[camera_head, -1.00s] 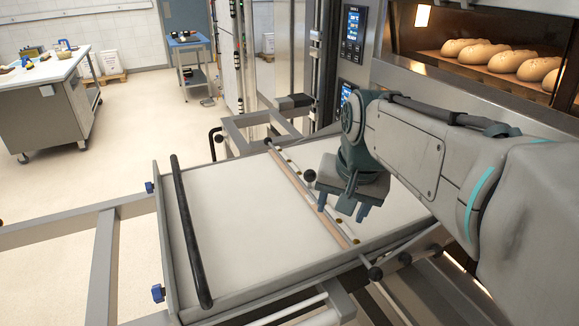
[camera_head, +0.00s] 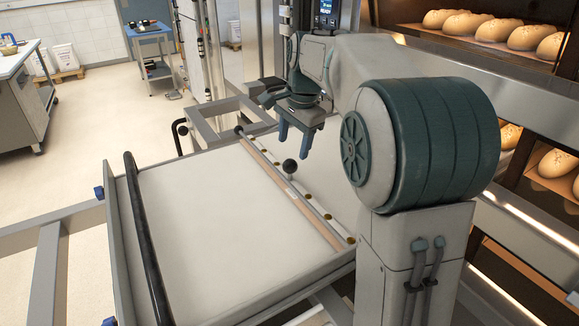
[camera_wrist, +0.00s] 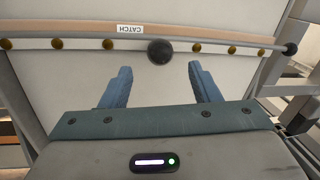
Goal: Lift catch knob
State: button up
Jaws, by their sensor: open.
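The catch knob (camera_head: 290,166) is a dark ball on the rod across the pale loader board (camera_head: 200,220). In the wrist view the knob (camera_wrist: 160,52) sits beside a "CATCH" label (camera_wrist: 130,29), centred ahead of the fingertips. My gripper (camera_head: 297,146) is open and empty, with its blue fingers pointing down, behind and above the knob in the head view. In the wrist view my gripper (camera_wrist: 158,76) has its fingers spread either side of the knob's line. The knob is apart from both fingers.
A black handle bar (camera_head: 147,240) runs along the board's left edge. Metal frame rails (camera_head: 45,270) surround the board. Deck ovens with bread loaves (camera_head: 485,27) stand at the right. A blue cart (camera_head: 150,45) and open floor lie at the back left.

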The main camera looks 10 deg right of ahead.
aim_at(289, 160)
jog(key=f, duration=0.2)
jog(key=w+f, duration=0.1)
jog(key=f, duration=0.5)
jog(key=shift+w+a+f, duration=0.15)
jog(key=shift+w+a, duration=0.1)
jog(key=shift+a, duration=0.1)
grip_shut()
jog(key=shift+r+p, duration=0.8)
jog(key=shift+r, duration=0.25)
grip_release()
notch_tip(289, 160, up, 14)
jog(key=s+d, duration=0.1)
jog(key=s, duration=0.1)
jog(key=shift+s+d+f, duration=0.15)
jog(key=shift+f, duration=0.05)
